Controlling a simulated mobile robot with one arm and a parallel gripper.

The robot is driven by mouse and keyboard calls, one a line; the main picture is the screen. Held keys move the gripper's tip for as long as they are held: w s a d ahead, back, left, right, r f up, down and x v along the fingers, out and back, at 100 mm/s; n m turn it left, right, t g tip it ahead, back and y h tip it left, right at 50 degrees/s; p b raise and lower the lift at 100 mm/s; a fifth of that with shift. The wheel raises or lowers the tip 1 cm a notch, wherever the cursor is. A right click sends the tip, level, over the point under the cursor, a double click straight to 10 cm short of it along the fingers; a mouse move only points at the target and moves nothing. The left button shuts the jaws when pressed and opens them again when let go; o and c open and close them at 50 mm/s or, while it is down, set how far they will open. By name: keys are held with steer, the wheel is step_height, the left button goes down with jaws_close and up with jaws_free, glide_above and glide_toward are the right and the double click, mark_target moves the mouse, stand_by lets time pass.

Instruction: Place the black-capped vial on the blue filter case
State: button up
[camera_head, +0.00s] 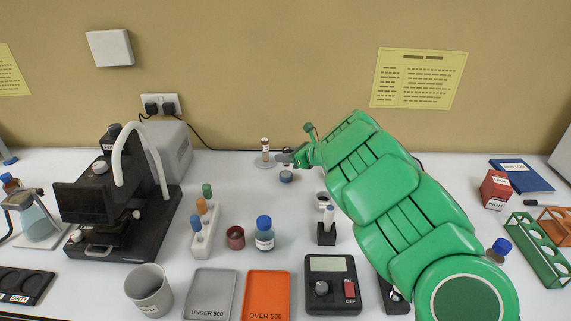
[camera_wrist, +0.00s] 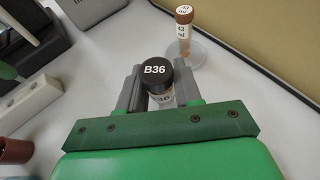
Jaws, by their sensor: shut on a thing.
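The black-capped vial (camera_wrist: 158,78), marked B36 on its cap, is upright between the two grey fingers of my gripper (camera_wrist: 160,92) in the wrist view. My gripper is shut on it. In the head view my gripper (camera_head: 284,158) is at the back of the bench, and the vial cannot be made out clearly there. A small round blue case (camera_head: 286,176), which looks like the blue filter case, lies on the bench just below my gripper in the picture. I cannot tell the height between them. The case is not visible in the wrist view.
A brown-capped vial (camera_head: 265,148) stands on a clear round dish (camera_wrist: 203,53) close beside my gripper, near the wall. A blue-capped jar (camera_head: 264,235), a red cup (camera_head: 235,238) and a vial rack (camera_head: 204,232) stand nearer the front. A microscope (camera_head: 115,205) is at left.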

steer(key=shift+w+a+f, duration=0.1)
steer(key=shift+w+f, duration=0.2)
steer(key=shift+f, duration=0.1)
steer(key=shift+w+f, duration=0.15)
steer(key=shift+w, duration=0.05)
steer(key=shift+f, duration=1.5)
steer(key=shift+f, duration=0.15)
steer(key=o, duration=1)
